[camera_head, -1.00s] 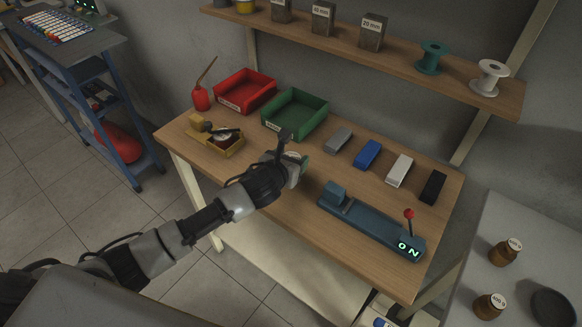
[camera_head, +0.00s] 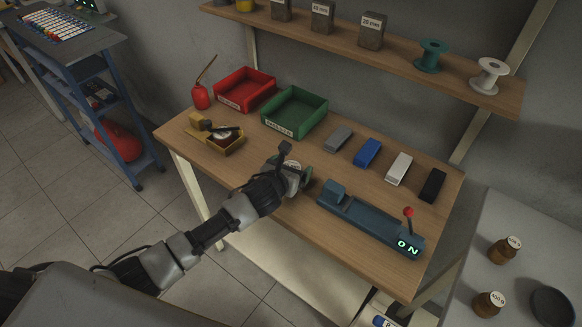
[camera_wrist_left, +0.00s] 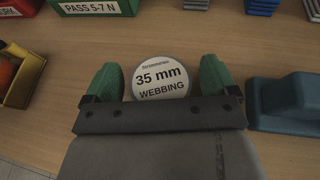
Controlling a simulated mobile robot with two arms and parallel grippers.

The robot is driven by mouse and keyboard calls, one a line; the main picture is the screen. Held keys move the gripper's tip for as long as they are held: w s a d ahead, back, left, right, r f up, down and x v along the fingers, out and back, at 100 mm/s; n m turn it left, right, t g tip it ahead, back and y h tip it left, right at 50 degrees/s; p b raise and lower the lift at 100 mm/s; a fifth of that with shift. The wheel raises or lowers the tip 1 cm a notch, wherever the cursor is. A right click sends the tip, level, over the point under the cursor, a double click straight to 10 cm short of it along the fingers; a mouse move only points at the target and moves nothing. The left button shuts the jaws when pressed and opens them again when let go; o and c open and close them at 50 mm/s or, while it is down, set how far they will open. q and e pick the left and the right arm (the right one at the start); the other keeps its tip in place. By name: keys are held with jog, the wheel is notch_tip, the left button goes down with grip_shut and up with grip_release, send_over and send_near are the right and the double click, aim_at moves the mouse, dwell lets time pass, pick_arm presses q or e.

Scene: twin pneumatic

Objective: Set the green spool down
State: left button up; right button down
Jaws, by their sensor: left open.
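My left gripper (camera_head: 294,164) is low over the middle of the workbench, between the green tray and the blue-grey device. In the left wrist view its two green fingers (camera_wrist_left: 160,76) are spread, one on each side of a round white label (camera_wrist_left: 161,78) reading "35 mm WEBBING". Narrow gaps show between label and fingers. The body under the label is hidden, so I cannot tell its colour or whether it rests on the wood. A green spool (camera_head: 431,57) stands on the wall shelf beside a white spool (camera_head: 490,77). My right gripper is not in view.
The green tray (camera_head: 312,132) and red tray (camera_head: 262,99) stand at the back. Grey, blue (camera_head: 368,153), white and black blocks line the back right. The blue-grey device (camera_head: 370,225) lit "ON" is right of the gripper. A yellow box (camera_head: 228,149) is to the left.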

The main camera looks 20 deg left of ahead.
pick_arm(q)
jog(key=v, duration=1.2)
jog(key=shift+s, duration=0.1)
